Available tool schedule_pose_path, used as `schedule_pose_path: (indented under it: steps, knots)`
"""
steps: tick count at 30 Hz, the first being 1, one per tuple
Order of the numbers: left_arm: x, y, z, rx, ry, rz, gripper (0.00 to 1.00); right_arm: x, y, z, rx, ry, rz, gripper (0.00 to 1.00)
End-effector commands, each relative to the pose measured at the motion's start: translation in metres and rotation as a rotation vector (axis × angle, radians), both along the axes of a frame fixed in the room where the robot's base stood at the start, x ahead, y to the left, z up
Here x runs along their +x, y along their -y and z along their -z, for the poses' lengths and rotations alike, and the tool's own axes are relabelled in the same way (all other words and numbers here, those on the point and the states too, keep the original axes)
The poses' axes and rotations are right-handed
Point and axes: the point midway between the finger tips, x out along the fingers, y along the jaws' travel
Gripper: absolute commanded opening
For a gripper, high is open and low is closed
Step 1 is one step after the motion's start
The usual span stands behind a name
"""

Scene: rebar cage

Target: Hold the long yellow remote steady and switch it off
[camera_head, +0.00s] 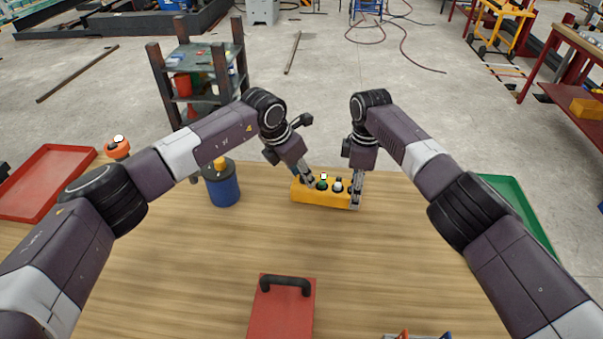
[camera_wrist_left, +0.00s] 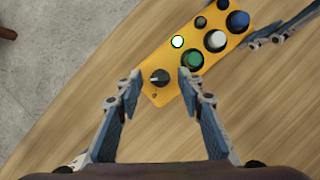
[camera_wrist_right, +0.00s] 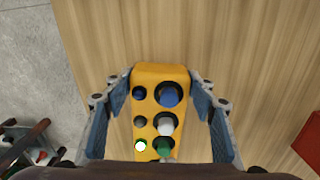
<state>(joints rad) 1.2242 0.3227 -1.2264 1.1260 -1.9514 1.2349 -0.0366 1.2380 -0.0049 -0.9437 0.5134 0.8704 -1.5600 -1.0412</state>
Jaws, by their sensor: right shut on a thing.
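The long yellow remote (camera_head: 308,196) lies on the wooden table. It also shows in the left wrist view (camera_wrist_left: 205,20) and the right wrist view (camera_wrist_right: 160,78). It has blue, white and green buttons, small dark buttons and a bright white lamp ringed in green (camera_wrist_left: 177,41). A black rotary knob (camera_wrist_left: 160,78) sits at one end. My left gripper (camera_wrist_left: 157,82) is open, its fingertips on either side of the knob, with a gap visible. My right gripper (camera_head: 356,194) is shut across the remote's other end, by the blue button (camera_wrist_right: 169,94).
A blue canister (camera_head: 223,186) stands left of the remote. A red case with a black handle (camera_head: 282,308) lies in front. A red tray (camera_head: 45,183) is at the left, a green tray (camera_head: 515,205) at the right. The table between is mostly clear.

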Motion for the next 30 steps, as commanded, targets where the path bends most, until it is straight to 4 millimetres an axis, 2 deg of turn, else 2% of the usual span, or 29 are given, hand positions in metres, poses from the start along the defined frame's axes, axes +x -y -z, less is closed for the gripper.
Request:
schedule_pose_path:
  steps: [5,14,23,30]
  knots:
    - [-0.0001,0.0001,0.0000,0.000,0.000,0.000,0.34,0.0004,0.0000,-0.0004,0.000,0.001,0.001,0.14]
    - [0.0000,-0.0002,-0.0004,0.000,0.000,0.000,0.01,0.0004,0.0000,-0.0004,0.000,0.001,0.000,0.14]
    - [-0.0002,0.0000,-0.0006,0.000,-0.001,-0.019,0.00,0.0004,0.0000,-0.0004,0.000,0.001,0.000,0.14]
    - [-0.0009,0.0009,-0.0008,0.002,0.000,-0.124,0.00,0.0004,0.0001,-0.0003,0.000,0.001,0.000,0.14]
